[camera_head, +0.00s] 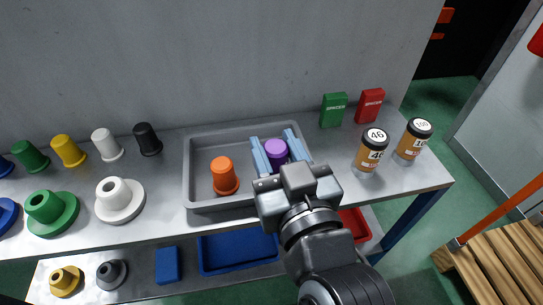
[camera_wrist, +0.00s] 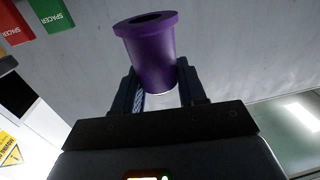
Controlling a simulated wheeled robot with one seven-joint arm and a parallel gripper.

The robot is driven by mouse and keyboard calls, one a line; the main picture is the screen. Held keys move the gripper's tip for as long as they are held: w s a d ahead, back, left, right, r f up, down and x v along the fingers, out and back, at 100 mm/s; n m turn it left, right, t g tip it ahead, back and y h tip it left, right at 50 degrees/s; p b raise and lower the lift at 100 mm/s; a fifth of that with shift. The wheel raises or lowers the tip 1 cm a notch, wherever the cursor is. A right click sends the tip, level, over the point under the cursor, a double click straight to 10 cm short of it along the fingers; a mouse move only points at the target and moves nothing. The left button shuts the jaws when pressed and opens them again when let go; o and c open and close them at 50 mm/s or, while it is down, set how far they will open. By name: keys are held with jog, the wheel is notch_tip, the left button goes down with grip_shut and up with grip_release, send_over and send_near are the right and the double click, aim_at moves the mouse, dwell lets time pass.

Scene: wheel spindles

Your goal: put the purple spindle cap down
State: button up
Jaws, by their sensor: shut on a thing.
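The purple spindle cap (camera_head: 276,150) is between the two blue fingers of my gripper (camera_head: 279,154), over the right part of the grey tray (camera_head: 214,206). In the wrist view the purple cap (camera_wrist: 152,50) has its flanged, hollow end away from the palm, and my gripper (camera_wrist: 158,88) is shut on its narrower part. I cannot tell whether the cap touches the tray floor. An orange cap (camera_head: 224,174) stands upright in the left part of the tray.
Green (camera_head: 333,109) and red (camera_head: 370,105) spacer boxes stand behind right of the tray. Two orange-brown jars (camera_head: 371,152) stand to its right. Several coloured caps, including a black one (camera_head: 148,139), and flanged spindles such as a white one (camera_head: 119,199) stand to the left.

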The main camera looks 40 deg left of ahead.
aim_at(274, 142)
jog(key=w+a+f, duration=0.2)
jog(key=w, duration=0.1)
jog(key=shift+w+a+f, duration=0.2)
jog(key=shift+a+f, duration=0.15)
jog(key=shift+a, duration=0.05)
jog(key=shift+f+b, duration=0.35)
jog(key=shift+f, duration=1.7)
jog(key=shift+f, duration=0.15)
jog(key=o, duration=1)
jog(key=shift+o, duration=0.2)
jog(key=b+v, duration=0.2)
jog(key=v, duration=1)
jog(key=shift+r, duration=0.2)
